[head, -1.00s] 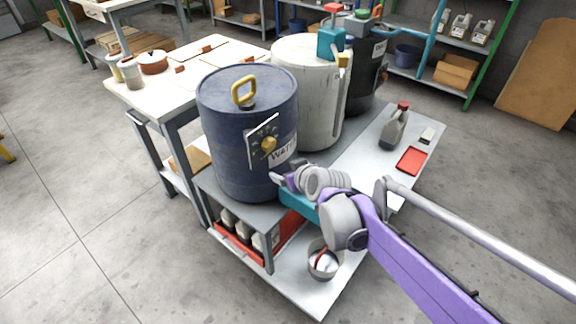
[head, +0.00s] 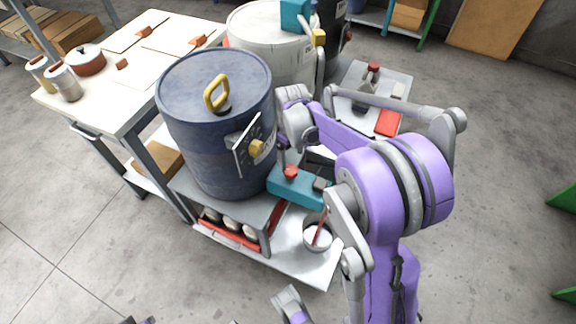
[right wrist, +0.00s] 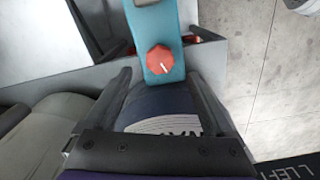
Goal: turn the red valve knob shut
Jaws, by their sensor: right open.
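The red valve knob (head: 291,172) sits on top of a teal block (head: 300,190), at the lower right of the dark blue drum. In the right wrist view the knob (right wrist: 163,60) is a red, many-sided cap with a white line across it. My right gripper (head: 282,150) is by the drum's right side, pointing down towards the knob. In the right wrist view its fingers (right wrist: 160,78) are spread, with the knob centred just ahead of them and apparently untouched. In the head view my own wrist partly hides the fingers.
The blue drum (head: 215,125) with a yellow handle stands close left of the gripper. A pale drum (head: 262,45) is behind it. A metal cup (head: 318,236) with a red-handled tool stands below the block. A red tray (head: 389,122) lies at right.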

